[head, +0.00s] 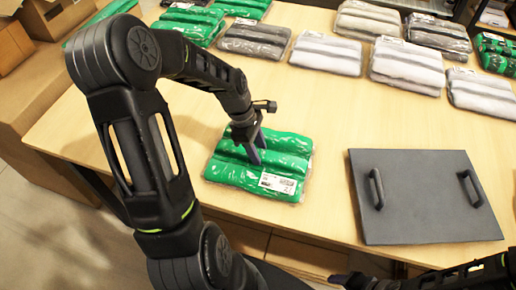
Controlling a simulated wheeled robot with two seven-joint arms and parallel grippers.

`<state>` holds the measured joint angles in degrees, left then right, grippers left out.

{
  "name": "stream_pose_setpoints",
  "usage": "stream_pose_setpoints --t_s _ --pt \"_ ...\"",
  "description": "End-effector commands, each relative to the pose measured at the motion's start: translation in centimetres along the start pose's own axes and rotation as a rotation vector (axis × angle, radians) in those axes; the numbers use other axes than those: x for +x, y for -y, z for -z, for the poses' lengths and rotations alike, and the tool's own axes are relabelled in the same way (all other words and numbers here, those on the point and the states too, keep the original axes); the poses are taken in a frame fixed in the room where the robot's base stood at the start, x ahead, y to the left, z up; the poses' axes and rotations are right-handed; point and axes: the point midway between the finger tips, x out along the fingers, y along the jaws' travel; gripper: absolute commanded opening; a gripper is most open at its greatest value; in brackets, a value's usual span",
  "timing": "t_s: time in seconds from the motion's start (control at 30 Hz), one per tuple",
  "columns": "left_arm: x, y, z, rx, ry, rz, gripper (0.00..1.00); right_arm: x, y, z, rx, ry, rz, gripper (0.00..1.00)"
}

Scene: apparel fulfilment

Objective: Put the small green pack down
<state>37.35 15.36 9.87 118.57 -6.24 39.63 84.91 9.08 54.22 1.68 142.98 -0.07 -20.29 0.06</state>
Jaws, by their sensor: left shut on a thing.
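The small green pack (233,174) is in clear wrap with a white label on its front edge. It lies flat on, or just above, the wooden table, left of the dark grey board; I cannot tell if it touches the table. My left gripper (257,152) comes down from above and is shut on the pack near its middle, hiding part of its top. Part of my right arm shows at the bottom right edge, with what seems to be its gripper (352,281) cut off by the frame, its jaws unclear.
A dark grey board (420,195) with two handles lies to the right. Several grey and white packs (408,65) line the back of the table, with more green packs (190,25) at the back left. Cardboard boxes (55,15) stand at the far left. Bare table lies around the pack.

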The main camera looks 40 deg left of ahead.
Motion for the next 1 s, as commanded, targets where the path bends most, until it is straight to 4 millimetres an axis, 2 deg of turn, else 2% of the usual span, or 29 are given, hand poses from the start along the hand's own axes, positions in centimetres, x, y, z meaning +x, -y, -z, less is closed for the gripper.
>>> stream_pose_setpoints --t_s 0.23,0.27,0.5,0.83,1.0 --pt "0.1 0.0 0.0 0.001 0.0 -0.001 0.0 0.1 -0.1 0.0 0.0 0.0 0.0 0.63" --pt "0.1 0.0 0.0 0.0 0.0 0.0 0.43 0.1 -0.1 0.0 0.0 0.0 0.0 0.63" --pt "0.1 0.0 0.0 0.0 0.0 0.0 0.63 0.1 0.0 0.0 0.0 0.0 0.0 0.63" --pt "-0.3 0.0 0.0 0.0 -0.001 -0.001 0.63 0.0 0.0 0.0 0.0 0.0 0.0 0.63" --pt "-2.2 -0.1 0.0 0.001 -0.002 -0.004 0.63 0.2 -0.1 0.0 0.0 0.0 0.0 0.63"
